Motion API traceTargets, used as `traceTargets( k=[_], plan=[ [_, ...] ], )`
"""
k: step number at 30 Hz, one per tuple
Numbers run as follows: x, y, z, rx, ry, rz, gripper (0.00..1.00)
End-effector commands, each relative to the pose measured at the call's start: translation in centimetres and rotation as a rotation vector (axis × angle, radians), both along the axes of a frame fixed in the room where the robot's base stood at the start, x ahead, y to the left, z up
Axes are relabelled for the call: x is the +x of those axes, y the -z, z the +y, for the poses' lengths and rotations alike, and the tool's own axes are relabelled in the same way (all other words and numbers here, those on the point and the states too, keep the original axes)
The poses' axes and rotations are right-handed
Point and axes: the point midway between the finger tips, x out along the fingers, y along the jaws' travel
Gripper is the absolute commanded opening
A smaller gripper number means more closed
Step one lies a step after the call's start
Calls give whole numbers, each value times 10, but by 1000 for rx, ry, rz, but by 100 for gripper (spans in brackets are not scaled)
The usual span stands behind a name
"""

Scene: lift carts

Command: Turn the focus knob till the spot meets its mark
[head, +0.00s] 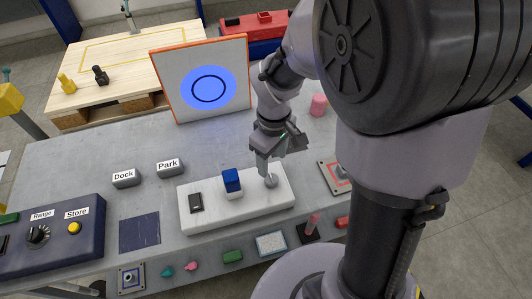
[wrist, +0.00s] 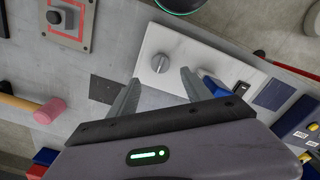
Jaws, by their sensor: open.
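The focus knob is most likely the round grey slotted knob (head: 271,181) at the right end of a white panel (head: 216,211); it also shows in the wrist view (wrist: 160,63). My gripper (head: 268,165) is open just above the knob. In the wrist view my fingers (wrist: 160,76) stand apart, one to each side of the knob, with no contact that I can see. A white screen (head: 168,96) with an orange frame stands behind. It bears a blue spot (head: 187,88), wider than the dark ring mark (head: 209,103) inside it.
The white panel also carries a blue block (head: 232,179) and a black switch (head: 196,203). Dock (head: 125,179) and Park (head: 170,168) blocks stand left. A control box (head: 60,250) is at far left. A pink-headed mallet (wrist: 49,111) lies near my gripper's left side in the wrist view.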

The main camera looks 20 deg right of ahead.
Motion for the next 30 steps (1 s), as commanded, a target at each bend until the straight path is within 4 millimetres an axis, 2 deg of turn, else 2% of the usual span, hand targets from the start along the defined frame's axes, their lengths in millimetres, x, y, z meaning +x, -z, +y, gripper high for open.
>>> traceTargets(
  k=[1,3,9,13,20,29,30],
  plan=[
    [-1,22,0,0,0,5,57],
    [-1,41,0,1,0,4,57],
    [-1,76,0,0,1,1,57],
    [-1,83,0,1,1,1,57],
    [0,82,0,1,2,1,57],
    [0,82,0,1,2,0,0],
    [0,82,0,1,2,-1,0]
  ],
)
